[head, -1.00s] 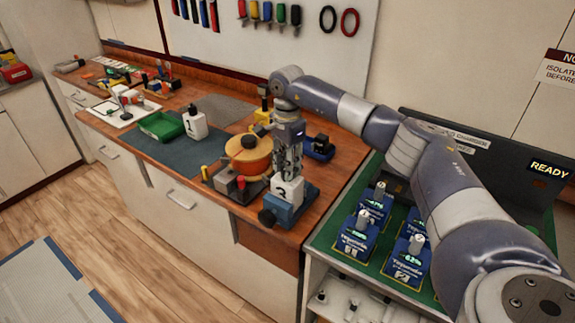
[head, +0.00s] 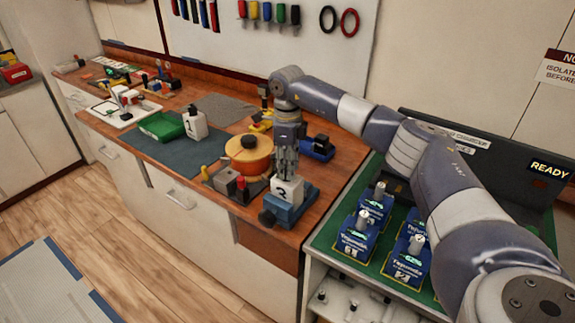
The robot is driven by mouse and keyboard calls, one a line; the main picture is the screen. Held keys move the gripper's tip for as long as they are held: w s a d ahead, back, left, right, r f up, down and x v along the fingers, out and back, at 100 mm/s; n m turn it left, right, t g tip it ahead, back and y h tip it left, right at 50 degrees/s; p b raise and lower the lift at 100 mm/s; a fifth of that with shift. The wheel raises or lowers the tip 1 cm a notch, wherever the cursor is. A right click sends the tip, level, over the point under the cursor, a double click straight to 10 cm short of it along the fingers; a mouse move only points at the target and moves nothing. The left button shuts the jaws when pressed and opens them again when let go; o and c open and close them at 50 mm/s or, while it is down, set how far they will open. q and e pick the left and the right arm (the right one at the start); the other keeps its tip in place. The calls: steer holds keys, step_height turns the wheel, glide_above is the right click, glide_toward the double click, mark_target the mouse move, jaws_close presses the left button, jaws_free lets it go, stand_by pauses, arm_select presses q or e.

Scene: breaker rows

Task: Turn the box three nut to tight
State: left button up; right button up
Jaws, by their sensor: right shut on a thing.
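A white box (head: 287,188) with a dark number on its front sits in the blue vise (head: 289,207) near the front right edge of the wooden bench. The number is too small to read for sure. My right gripper (head: 284,172) points straight down over this box. Its fingers are shut on the nut at the top of the box, and they hide the nut. A second white box (head: 195,124) with a black top stands farther left on the dark mat. My left gripper is not in view.
An orange round container (head: 249,156) and a grey block with a red-topped piece (head: 228,182) stand just left of the vise. A green tray (head: 161,126) lies farther left. Blue units with silver knobs (head: 356,236) stand on the green surface at right.

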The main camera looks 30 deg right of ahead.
steer(key=m, duration=1.1)
steer(key=shift+p, duration=0.3)
steer(key=shift+m, duration=1.9)
steer(key=o, duration=1.1)
steer(key=shift+r, duration=0.1)
step_height(320, 180, up, 12)
steer(key=shift+f, duration=0.1)
